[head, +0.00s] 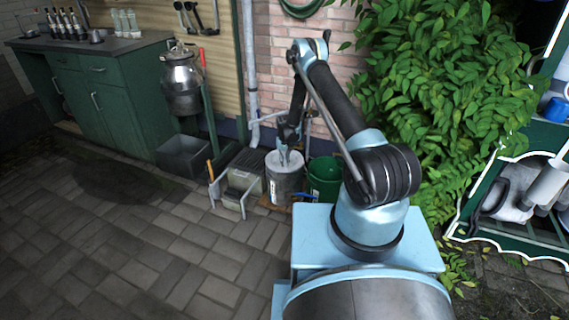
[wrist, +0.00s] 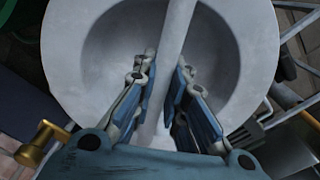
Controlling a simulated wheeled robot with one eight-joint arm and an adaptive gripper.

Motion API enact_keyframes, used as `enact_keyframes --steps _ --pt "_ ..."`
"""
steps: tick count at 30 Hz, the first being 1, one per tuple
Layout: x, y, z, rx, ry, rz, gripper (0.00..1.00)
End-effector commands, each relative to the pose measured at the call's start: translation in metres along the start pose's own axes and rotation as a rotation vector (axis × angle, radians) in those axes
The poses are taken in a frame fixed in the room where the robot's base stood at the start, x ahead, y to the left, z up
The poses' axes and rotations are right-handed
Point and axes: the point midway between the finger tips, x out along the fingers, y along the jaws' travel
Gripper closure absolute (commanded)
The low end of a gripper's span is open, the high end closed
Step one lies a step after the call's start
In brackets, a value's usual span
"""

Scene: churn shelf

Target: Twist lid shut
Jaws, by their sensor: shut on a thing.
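The lid (wrist: 75,75) is a pale grey disc with a recessed middle, crossed by a straight raised bar handle (wrist: 176,25). My gripper (wrist: 168,75) is above the lid, with one finger on each side of the bar, shut on it. In the head view the lid (head: 292,156) sits on top of a grey cylindrical container (head: 284,184) on the ground by the wall. The lid looks about level there. The seam between lid and container is too small to judge.
A green bucket (head: 326,178) stands close right of the container. A grey crate (head: 243,180) and a small metal frame (head: 230,196) stand to its left. A metal churn (head: 182,82) hangs further left by a green cabinet (head: 115,100). The paved floor in front is clear.

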Motion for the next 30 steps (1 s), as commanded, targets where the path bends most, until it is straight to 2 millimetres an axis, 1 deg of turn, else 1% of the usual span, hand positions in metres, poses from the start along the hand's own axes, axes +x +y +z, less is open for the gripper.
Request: enact_keyframes --steps 6,9,17,20,25,30 --pt "-0.0010 0.0010 0.0002 -0.165 0.000 0.000 1.00" --pt "-0.0012 0.0011 0.0003 -0.196 0.000 0.000 1.00" --pt "-0.0013 0.0011 0.0002 -0.204 0.000 0.000 1.00" --pt "-0.0013 0.0011 0.0002 -0.256 0.000 0.000 1.00" --pt "-0.0015 0.0011 0.0003 -0.394 0.000 0.000 1.00" --pt "-0.0015 0.0011 0.0003 -0.444 0.000 0.000 1.00"
